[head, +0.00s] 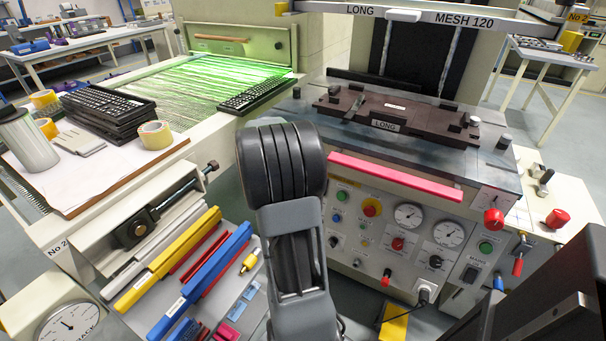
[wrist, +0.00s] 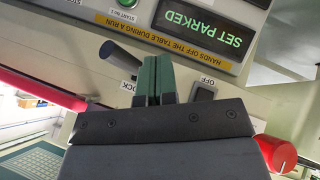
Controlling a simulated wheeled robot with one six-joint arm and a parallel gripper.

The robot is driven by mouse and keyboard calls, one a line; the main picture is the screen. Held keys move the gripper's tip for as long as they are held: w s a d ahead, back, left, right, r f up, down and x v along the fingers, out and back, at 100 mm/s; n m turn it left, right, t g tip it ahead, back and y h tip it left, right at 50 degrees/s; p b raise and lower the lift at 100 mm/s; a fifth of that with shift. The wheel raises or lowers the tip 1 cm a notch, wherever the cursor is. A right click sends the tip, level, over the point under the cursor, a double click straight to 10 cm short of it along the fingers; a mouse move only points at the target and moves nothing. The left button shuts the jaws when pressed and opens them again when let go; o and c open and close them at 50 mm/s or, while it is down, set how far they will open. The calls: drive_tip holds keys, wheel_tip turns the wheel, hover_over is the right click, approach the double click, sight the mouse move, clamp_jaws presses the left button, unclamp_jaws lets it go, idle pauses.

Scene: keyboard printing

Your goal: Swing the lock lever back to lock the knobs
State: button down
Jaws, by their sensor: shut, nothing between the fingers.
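In the wrist view, which is upside down, my gripper (wrist: 156,70) is shut and empty, its two green fingers side by side in front of the console panel. A dark round-ended lever (wrist: 108,51) stands to the left of the fingertips, near the LOCK label (wrist: 128,87); it seems to be the lock lever. The OFF label (wrist: 207,82) lies right of the fingers, above a dark switch or handle (wrist: 203,94). The lever's base is partly hidden. My gripper and the lever cannot be made out in the head view.
A lit SET PARKED display (wrist: 202,30) and a green button (wrist: 126,4) are on the panel. A red knob (wrist: 278,153) and a red bar (wrist: 42,91) flank my gripper. In the head view, the console (head: 400,245) carries gauges and buttons below the red bar (head: 396,181).

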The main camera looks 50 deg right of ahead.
drive_tip(key=p+v, duration=0.2)
drive_tip(key=v, duration=0.8)
drive_tip(key=shift+w+a, duration=0.2)
drive_tip(key=shift+a, duration=0.2)
drive_tip(key=a+f+n+y, duration=0.2)
drive_tip(key=a+f+n, duration=0.1)
drive_tip(key=n, duration=0.1)
drive_tip(key=s+a+r+n+t+y+p, duration=0.2)
drive_tip(key=s+a+r+n+p, duration=0.1)
drive_tip(key=a+r+p, duration=0.6)
drive_tip(key=s+a+r+n+t+y+p, duration=0.3)
drive_tip(key=a+r+p, duration=0.7)
drive_tip(key=a, duration=0.7)
drive_tip(key=shift+s+r+n+t+p, duration=0.3)
drive_tip(key=shift+s+r+n, duration=0.3)
drive_tip(key=shift+n, duration=0.6)
